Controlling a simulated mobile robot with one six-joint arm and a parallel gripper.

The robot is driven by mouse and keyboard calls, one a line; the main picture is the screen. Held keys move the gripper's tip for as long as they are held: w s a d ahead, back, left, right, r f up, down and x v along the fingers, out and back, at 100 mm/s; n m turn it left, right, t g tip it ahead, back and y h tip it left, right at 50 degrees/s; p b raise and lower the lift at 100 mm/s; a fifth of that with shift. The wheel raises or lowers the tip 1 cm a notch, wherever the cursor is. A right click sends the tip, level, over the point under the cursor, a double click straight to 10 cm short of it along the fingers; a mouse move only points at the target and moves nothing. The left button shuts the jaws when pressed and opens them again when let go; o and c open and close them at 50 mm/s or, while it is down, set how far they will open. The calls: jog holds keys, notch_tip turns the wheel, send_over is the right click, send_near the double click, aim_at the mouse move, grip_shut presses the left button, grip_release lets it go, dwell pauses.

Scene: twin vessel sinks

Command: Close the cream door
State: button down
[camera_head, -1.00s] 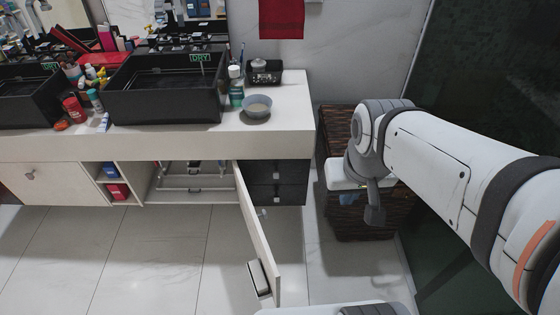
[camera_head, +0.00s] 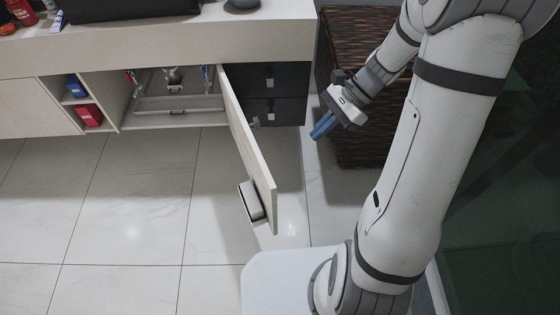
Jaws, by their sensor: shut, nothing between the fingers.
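The cream door (camera_head: 246,140) stands open, swung out from the cabinet below the white counter. It hinges at its right side, beside the black drawers, and its free edge points toward me. A round knob (camera_head: 255,122) shows on its right face, and a white box-like holder (camera_head: 251,202) is on its left face. My gripper (camera_head: 319,131), with blue fingers, is to the right of the door and apart from it. The fingers are shut and empty, pointing down and left.
The open cabinet (camera_head: 175,104) shows pipes and a rail inside. Black drawers (camera_head: 276,93) are right of the hinge. A dark woven basket (camera_head: 350,60) stands behind my gripper. A shelf with a red box (camera_head: 89,115) is at left. The tiled floor (camera_head: 130,200) left of the door is clear.

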jog(key=a+r+b+x, duration=0.1)
jog(key=b+x, duration=0.4)
jog(key=x, duration=0.8)
jog(key=shift+a+f+m, duration=0.15)
jog(key=shift+a+m, duration=0.25)
jog(key=shift+a, duration=0.15)
